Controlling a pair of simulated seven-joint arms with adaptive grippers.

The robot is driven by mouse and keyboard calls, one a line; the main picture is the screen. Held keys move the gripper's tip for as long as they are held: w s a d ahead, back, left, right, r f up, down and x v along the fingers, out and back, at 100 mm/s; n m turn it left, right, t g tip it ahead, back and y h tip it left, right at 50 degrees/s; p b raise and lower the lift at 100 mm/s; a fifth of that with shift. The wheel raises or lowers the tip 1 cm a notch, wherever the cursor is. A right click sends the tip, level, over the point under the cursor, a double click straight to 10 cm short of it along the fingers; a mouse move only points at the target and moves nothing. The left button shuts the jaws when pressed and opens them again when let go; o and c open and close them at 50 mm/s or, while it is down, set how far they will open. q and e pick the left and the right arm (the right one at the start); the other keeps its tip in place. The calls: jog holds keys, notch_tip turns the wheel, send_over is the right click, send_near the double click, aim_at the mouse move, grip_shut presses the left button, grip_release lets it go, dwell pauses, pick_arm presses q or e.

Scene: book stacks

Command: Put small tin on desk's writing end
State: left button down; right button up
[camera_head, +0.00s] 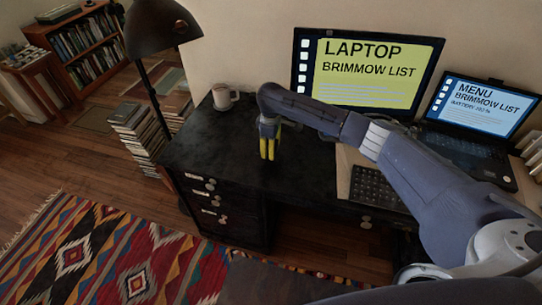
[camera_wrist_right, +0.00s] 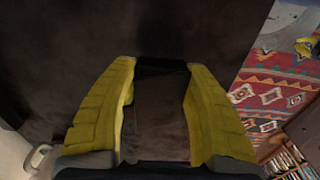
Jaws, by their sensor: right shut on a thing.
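My right gripper (camera_head: 268,143) is over the bare left part of the black desk (camera_head: 215,150), fingers pointing down. In the right wrist view its yellow fingers (camera_wrist_right: 160,105) are closed on a dark brown, flat-faced thing, which I take to be the small tin (camera_wrist_right: 158,118). It is hard to make out against the dark desktop, and in the head view the fingers hide it. I cannot tell whether it touches the desktop. My left gripper is in neither view.
A monitor (camera_head: 365,75), a keyboard (camera_head: 378,188) and an open laptop (camera_head: 470,125) occupy the right side. A black lamp (camera_head: 155,30) rises beside the left end. The left desktop is otherwise clear.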

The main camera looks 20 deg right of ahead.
jog(key=shift+f, duration=2.25)
jog(key=shift+f, duration=0.1)
jog(key=o, duration=1.2)
notch_tip(320, 180, up, 12)
jog(key=shift+r, duration=0.1)
